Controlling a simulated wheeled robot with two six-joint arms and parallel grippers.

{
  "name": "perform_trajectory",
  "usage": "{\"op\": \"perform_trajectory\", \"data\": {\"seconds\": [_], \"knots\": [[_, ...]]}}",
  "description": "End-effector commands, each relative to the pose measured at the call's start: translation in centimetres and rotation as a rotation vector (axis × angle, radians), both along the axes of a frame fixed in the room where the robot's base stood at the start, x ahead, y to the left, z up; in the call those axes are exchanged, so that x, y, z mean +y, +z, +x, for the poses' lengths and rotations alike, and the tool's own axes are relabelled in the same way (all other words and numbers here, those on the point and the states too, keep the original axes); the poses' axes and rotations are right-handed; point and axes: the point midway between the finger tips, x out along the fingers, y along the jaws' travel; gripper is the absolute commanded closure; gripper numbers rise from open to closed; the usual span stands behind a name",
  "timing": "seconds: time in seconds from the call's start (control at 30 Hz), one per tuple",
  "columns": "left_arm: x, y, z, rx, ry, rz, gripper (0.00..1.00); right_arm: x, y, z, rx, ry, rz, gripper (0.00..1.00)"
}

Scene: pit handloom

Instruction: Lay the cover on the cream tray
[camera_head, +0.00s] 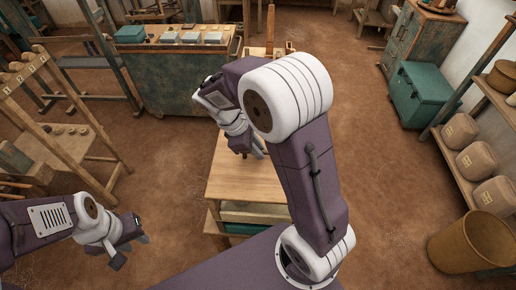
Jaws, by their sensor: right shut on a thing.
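My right gripper (252,151) is over the wooden table (225,190) in the middle, pointing down. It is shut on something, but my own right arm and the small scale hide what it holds. I cannot pick out the cover with certainty. The cream tray is not clearly visible either; my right arm covers part of the table. My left gripper (131,251) is at the lower left, open and empty, over the bare floor and apart from the table.
A wooden rack (75,150) is at the left. A teal chest (420,95), a shelf with wrapped bundles (475,158) and a brown bin (450,250) stand at the right. Floor between is clear.

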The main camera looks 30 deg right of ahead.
Motion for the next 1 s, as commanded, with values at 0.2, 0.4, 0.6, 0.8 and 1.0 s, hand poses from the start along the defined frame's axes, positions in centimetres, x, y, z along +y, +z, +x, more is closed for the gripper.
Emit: {"op": "perform_trajectory", "data": {"seconds": [0.2, 0.4, 0.6, 0.8, 1.0], "knots": [[0.0, 0.0, 0.0, 0.0, 0.0, 0.0, 0.67, 0.0, 0.0, 0.0, -0.001, 0.0, -0.001, 0.61], [0.0, 0.0, 0.0, 0.0, 0.0, 0.0, 0.67, 0.0, 0.0, 0.0, 0.0, 0.0, 0.0, 0.61], [0.0, -0.3, 0.0, 0.0, 0.0, 0.0, 0.67, 1.2, 2.4, 0.4, -0.007, 0.003, 0.002, 0.61], [0.0, -0.5, 0.0, 0.0, 0.0, 0.0, 0.67, 2.9, 6.4, 0.8, -0.004, 0.003, 0.002, 0.61], [0.0, -0.4, 0.0, 0.0, 0.0, 0.0, 0.67, 3.7, 8.2, 0.9, -0.001, 0.001, 0.0, 0.61]]}}
